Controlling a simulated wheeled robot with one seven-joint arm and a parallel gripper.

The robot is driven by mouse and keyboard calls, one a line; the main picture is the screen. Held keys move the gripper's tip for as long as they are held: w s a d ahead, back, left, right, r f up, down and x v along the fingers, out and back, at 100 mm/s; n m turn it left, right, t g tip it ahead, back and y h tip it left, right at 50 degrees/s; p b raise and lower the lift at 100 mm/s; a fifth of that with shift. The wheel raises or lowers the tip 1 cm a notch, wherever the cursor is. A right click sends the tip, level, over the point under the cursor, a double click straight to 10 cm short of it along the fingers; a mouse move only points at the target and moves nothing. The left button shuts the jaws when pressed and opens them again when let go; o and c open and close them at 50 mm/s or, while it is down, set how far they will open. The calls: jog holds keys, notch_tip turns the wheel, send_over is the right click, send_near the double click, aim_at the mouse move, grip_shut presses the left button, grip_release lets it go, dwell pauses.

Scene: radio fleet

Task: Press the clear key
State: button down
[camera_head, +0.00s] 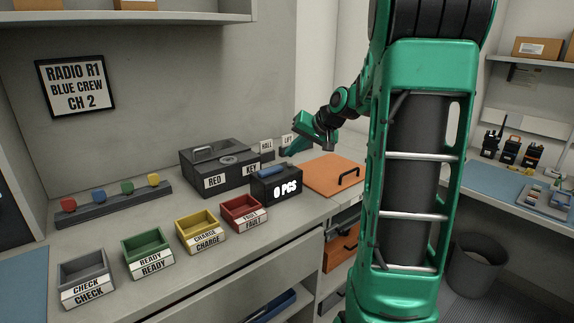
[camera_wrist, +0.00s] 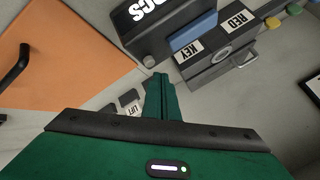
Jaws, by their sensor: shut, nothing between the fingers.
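A black counter box (camera_head: 277,188) reads "0 PCS" and stands on the bench; it also shows at the top of the wrist view (camera_wrist: 150,38). A blue bar-shaped key (camera_head: 275,172) lies at its top, and the same blue bar shows in the wrist view (camera_wrist: 194,35). I see no "clear" lettering on it. My gripper (camera_head: 291,149) is shut and empty, above the bench behind the counter box. In the wrist view its fingertips (camera_wrist: 158,82) are close to the box's lower edge in the picture, apart from the blue bar; contact with the box cannot be told.
A dark case (camera_head: 190,158) labelled RED KEY stands beside the counter box. Small HALL (camera_head: 266,147) and LIFT (camera_head: 288,141) signs stand behind. An orange panel with a black handle (camera_head: 325,174) lies to the right. Red (camera_head: 243,211), yellow, green and grey bins line the front.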

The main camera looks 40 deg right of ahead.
aim_at(293, 167)
jog(key=shift+r, duration=2.45)
